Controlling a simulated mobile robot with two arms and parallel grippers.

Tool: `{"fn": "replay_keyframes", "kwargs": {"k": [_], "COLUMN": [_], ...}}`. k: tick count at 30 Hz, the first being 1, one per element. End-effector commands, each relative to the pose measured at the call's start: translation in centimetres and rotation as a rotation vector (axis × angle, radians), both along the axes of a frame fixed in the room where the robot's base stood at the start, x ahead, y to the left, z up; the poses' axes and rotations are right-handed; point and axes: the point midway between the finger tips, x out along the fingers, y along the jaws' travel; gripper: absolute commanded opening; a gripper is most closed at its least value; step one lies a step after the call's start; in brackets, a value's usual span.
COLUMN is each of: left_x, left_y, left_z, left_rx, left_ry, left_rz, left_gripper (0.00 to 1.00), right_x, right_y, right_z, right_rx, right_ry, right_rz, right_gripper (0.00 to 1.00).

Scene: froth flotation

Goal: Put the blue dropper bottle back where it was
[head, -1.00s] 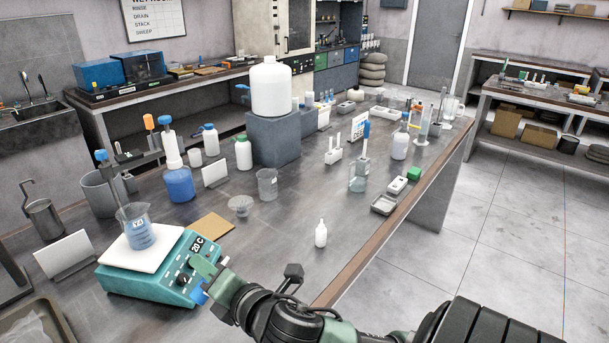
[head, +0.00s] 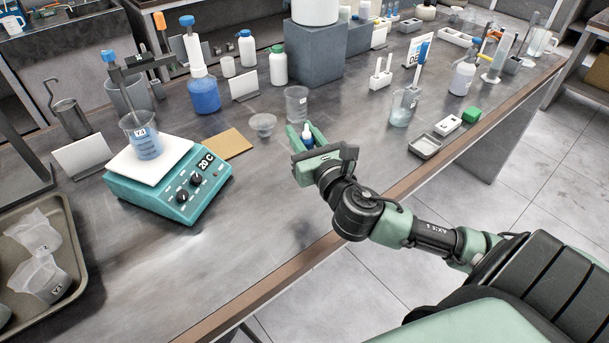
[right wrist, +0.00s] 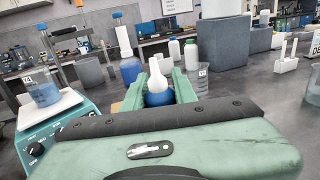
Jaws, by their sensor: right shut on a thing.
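The blue dropper bottle (head: 308,139), with a white dropper top, is between the fingers of my right gripper (head: 306,136). The gripper is shut on it, above the middle of the bench near the clear beaker (head: 296,103) and the small glass bowl (head: 263,124). In the right wrist view the bottle (right wrist: 158,98) stands roughly upright between the green fingers. Its lower part is hidden by the gripper, so I cannot tell whether it touches the bench. My left gripper is not in view.
The teal hotplate (head: 170,190) with a beaker stands left, beside a tan mat (head: 226,144). A grey tray (head: 425,146) and a white block (head: 447,125) lie right, near the bench edge. The bench front between hotplate and arm is clear.

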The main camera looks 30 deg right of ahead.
Motion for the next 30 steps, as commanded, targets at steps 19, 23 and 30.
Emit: {"fn": "replay_keyframes", "kwargs": {"k": [19,23,30], "left_x": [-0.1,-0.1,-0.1], "left_y": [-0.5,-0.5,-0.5], "left_z": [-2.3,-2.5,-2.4], "left_rx": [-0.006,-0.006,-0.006], "left_ry": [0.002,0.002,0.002], "left_rz": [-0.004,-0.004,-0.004], "left_gripper": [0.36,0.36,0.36], "right_x": [0.0,0.0,0.0], "right_y": [0.0,0.0,0.0], "right_z": [-11.1,-12.1,-12.1], "right_rx": [0.001,0.001,0.001], "right_ry": [0.002,0.001,0.0], "right_rz": [-0.002,0.0,0.001], "right_gripper": [0.0,0.0,0.0]}}
